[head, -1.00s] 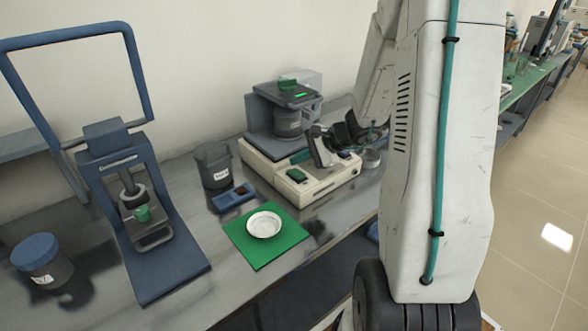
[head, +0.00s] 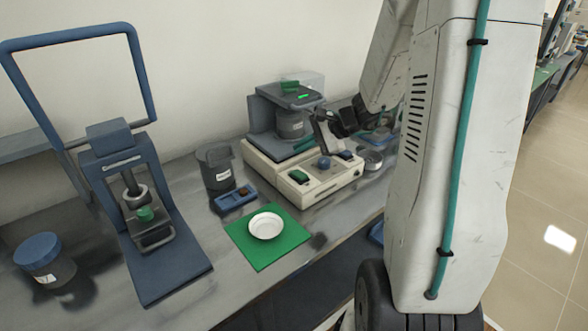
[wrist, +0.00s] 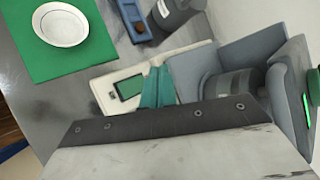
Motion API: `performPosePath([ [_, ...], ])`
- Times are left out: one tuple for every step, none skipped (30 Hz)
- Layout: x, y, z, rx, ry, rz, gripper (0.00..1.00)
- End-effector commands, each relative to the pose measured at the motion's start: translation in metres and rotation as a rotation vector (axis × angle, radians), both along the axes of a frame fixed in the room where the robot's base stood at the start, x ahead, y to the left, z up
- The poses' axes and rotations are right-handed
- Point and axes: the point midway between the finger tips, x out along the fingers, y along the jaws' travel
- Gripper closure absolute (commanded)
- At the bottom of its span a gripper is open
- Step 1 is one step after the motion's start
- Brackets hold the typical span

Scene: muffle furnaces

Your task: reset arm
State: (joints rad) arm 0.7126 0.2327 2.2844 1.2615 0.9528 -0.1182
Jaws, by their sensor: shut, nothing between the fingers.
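My gripper (head: 303,144) is in front of the grey and white bench instrument (head: 318,183), its dark wrist coming in from the right. In the wrist view its two teal fingers (wrist: 158,86) lie side by side, shut and empty, with the instrument's pale base behind them. The fingers are partly hidden in the head view, and I cannot tell whether they touch anything.
A white dish (head: 266,225) sits on a green mat (head: 270,256). Left of the instrument are a small blue tray (head: 233,200) and a dark beaker (head: 215,168). A blue press (head: 165,260) and a lidded jar (head: 44,260) stand at left. Floor shows at right.

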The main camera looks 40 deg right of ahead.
Motion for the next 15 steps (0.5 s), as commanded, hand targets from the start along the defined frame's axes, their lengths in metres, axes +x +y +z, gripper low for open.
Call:
performPosePath([
  [0.0,0.0,0.0,0.0,0.0,0.0,1.0],
  [0.0,0.0,0.0,0.0,0.0,0.0,1.0],
  [0.0,0.0,0.0,0.0,0.0,0.0,1.0],
  [0.0,0.0,0.0,0.0,0.0,0.0,1.0],
  [0.0,0.0,0.0,0.0,0.0,0.0,1.0],
  [0.0,0.0,0.0,0.0,0.0,0.0,1.0],
  [0.0,0.0,0.0,0.0,0.0,0.0,1.0],
  [0.0,0.0,0.0,0.003,0.001,-0.001,1.0],
  [-0.001,0.002,0.0,0.006,0.005,0.007,1.0],
  [-0.003,0.003,-0.001,0.006,0.009,0.017,1.0],
  [-0.006,0.005,-0.002,0.006,0.017,0.031,1.0],
  [-0.012,0.009,-0.006,0.005,0.033,0.058,1.0],
  [-0.018,0.013,-0.008,0.005,0.047,0.084,1.0],
  [-0.025,0.017,-0.009,-0.001,0.061,0.113,1.0],
  [-0.035,0.024,-0.008,-0.016,0.079,0.16,1.0],
])
